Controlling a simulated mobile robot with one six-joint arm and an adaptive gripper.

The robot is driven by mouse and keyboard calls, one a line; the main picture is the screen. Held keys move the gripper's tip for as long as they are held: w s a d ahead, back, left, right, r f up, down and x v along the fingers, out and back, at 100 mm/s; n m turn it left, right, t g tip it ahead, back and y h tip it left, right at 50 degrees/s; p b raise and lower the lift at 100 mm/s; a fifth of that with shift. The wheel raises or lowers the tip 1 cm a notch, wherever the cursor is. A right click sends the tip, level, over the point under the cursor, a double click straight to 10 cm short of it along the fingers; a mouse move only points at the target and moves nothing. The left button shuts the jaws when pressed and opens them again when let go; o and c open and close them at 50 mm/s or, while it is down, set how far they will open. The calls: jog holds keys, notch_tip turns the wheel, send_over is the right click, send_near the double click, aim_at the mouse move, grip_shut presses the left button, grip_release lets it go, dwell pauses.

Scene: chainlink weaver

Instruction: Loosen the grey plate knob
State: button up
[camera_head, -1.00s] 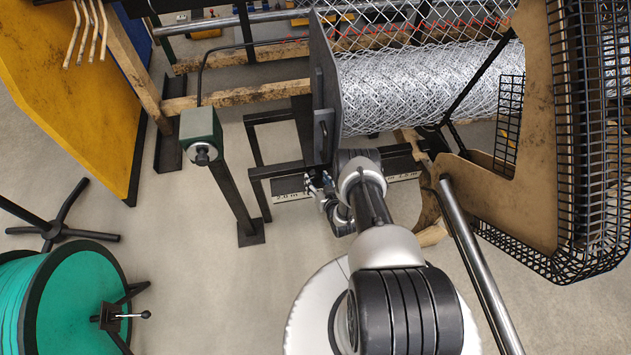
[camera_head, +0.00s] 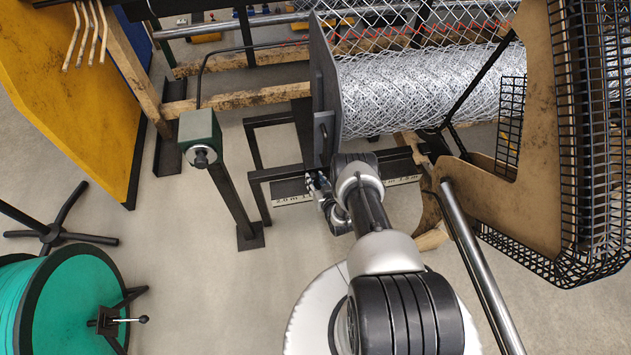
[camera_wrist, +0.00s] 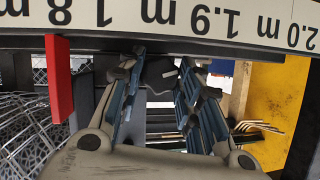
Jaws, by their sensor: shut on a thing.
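The grey plate knob (camera_wrist: 158,76) is a small dark grey lobed knob in the wrist view, just under the scale. My gripper (camera_wrist: 157,82) is shut on it, with one finger on either side and the fingertips touching it. In the head view my gripper (camera_head: 316,182) is at the lower edge of the frame, by the white scale strip (camera_head: 294,199). The knob itself cannot be made out there. The strip (camera_wrist: 215,20) runs across the top of the wrist view with numbers upside down, and a red pointer (camera_wrist: 59,78) stands left of the knob.
A dark upright plate (camera_head: 325,95) stands at the end of the wire mesh roll (camera_head: 420,90), just above my wrist. A green box on a post (camera_head: 200,130) stands left. A steel bar (camera_head: 480,265) and mesh guard (camera_head: 590,150) lie right.

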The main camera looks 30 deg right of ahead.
jog(key=shift+c, duration=1.3)
jog(key=shift+a, duration=0.1)
jog(key=shift+a+n+g+h, duration=0.15)
jog(key=shift+n+g+h, duration=0.15)
jog(key=shift+n+h, duration=1)
jog(key=shift+a+n+g+h, duration=0.1)
jog(key=shift+n+g+h, duration=0.2)
jog(key=shift+n+h, duration=1)
jog(key=shift+f+n+y, duration=0.1)
jog(key=shift+n+y, duration=0.3)
jog(key=shift+n, duration=0.1)
jog(key=o, duration=1)
jog(key=shift+o, duration=0.2)
